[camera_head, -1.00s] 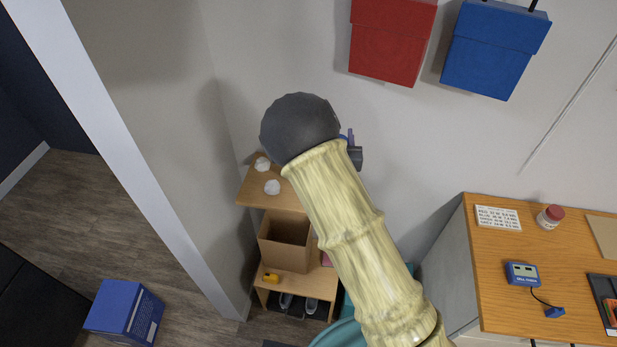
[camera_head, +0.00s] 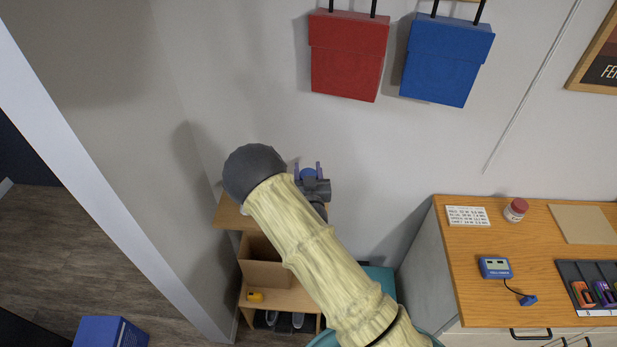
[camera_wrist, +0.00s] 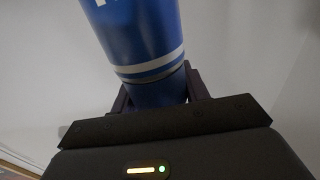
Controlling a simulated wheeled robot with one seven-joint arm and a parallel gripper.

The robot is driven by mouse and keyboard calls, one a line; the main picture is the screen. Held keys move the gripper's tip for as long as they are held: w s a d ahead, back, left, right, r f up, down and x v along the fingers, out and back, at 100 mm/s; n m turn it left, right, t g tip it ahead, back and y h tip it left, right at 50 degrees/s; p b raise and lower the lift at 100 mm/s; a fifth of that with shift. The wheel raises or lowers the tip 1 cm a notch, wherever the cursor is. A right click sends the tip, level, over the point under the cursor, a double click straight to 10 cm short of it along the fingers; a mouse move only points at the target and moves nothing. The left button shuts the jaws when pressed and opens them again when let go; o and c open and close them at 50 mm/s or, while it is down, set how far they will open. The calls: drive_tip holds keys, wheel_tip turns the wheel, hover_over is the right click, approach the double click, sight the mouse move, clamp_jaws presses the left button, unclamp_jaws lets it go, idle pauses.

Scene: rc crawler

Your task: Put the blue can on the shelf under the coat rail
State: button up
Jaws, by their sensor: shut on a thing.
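The blue can (camera_wrist: 143,40), with a white band, fills the upper middle of the wrist view. My gripper (camera_wrist: 158,98) is shut on its lower part there. In the head view my gripper (camera_head: 309,172) is beyond my arm, with a bit of the blue can (camera_head: 308,174) between its fingers. It appears above the right end of the wooden shelf (camera_head: 231,217). My arm hides much of that shelf's top and right side. No coat rail can be made out for certain.
A cardboard box (camera_head: 262,272) and a yellow object (camera_head: 255,297) sit on a lower board, with shoes (camera_head: 283,320) beneath. Red (camera_head: 347,55) and blue (camera_head: 446,60) boxes hang on the wall. A wooden-topped cabinet (camera_head: 452,250) stands right. A blue box (camera_head: 98,331) is on the floor.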

drive_tip(key=shift+f+p, duration=0.45)
drive_tip(key=shift+f, duration=1.15)
drive_tip(key=shift+f, duration=0.15)
drive_tip(key=o, duration=1.4)
drive_tip(key=shift+r, duration=0.2)
drive_tip(key=s+b, duration=0.2)
drive_tip(key=s, duration=0.2)
drive_tip(key=s+b, duration=0.2)
drive_tip(key=s, duration=0.2)
drive_tip(key=s+d+b, duration=0.1)
drive_tip(key=s+b, duration=0.1)
drive_tip(key=s, duration=0.2)
drive_tip(key=shift+d, duration=0.1)
